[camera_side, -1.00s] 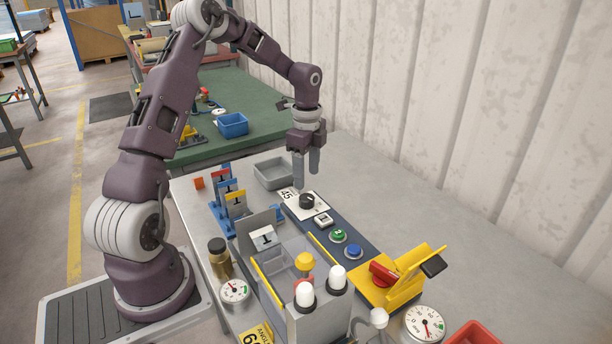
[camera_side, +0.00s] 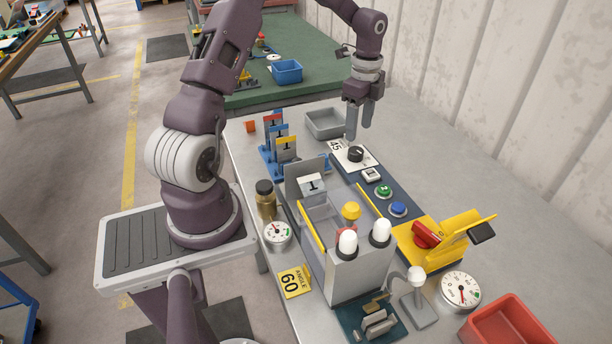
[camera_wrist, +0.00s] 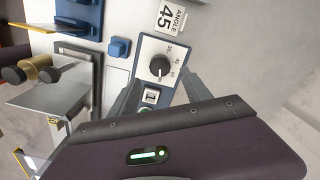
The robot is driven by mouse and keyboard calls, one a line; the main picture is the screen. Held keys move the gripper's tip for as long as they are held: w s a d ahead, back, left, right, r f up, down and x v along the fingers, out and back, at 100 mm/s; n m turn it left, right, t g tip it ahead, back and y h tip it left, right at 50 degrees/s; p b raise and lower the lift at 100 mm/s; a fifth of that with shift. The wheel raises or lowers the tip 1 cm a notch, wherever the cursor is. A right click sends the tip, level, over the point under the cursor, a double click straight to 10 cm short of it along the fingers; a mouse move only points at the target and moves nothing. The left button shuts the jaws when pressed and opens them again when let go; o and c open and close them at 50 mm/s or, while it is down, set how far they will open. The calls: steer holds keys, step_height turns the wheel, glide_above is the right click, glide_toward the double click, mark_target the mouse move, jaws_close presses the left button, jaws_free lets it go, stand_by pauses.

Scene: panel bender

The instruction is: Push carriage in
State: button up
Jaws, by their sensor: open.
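The grey bender (camera_side: 358,275) stands at the front of the table, with a yellow strip along each side of its bed. A grey block with a white-marked face (camera_side: 312,186) and an upright grey plate (camera_side: 304,172) sit at the bed's far end; I cannot tell for sure which part is the carriage. In the wrist view, a grey plate (camera_wrist: 50,98) shows at the left. My gripper (camera_side: 359,132) is open and empty, pointing down above the black dial (camera_side: 356,153), apart from the bender. In the wrist view, my gripper (camera_wrist: 160,95) spans the dial panel.
Green (camera_side: 383,190) and blue (camera_side: 398,208) buttons lie right of the bed. A yellow unit with a red knob (camera_side: 426,234) stands farther right. White-topped posts (camera_side: 380,233) rise at the bender's front. A grey tray (camera_side: 325,122) is behind.

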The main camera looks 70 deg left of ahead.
mark_target(298, 163)
steer(key=s+d+r+m, duration=0.1)
steer(key=s, duration=0.4)
steer(key=s+d+r+m+g, duration=0.1)
steer(key=s, duration=0.4)
steer(key=s+d+r+m+g, duration=0.1)
steer(key=s, duration=0.4)
steer(key=shift+s+d+r, duration=0.2)
steer(key=shift+s+d, duration=0.2)
steer(key=shift+s+d+f+m, duration=0.25)
steer(key=shift+s+m, duration=0.05)
steer(key=shift+s, duration=0.25)
steer(key=f, duration=0.2)
steer(key=s+f, duration=0.1)
steer(key=f, duration=0.2)
steer(key=shift+d+f, duration=0.1)
steer(key=shift+f, duration=0.6)
steer(key=shift+c, duration=0.5)
jaws_close()
steer(key=shift+d, duration=0.1)
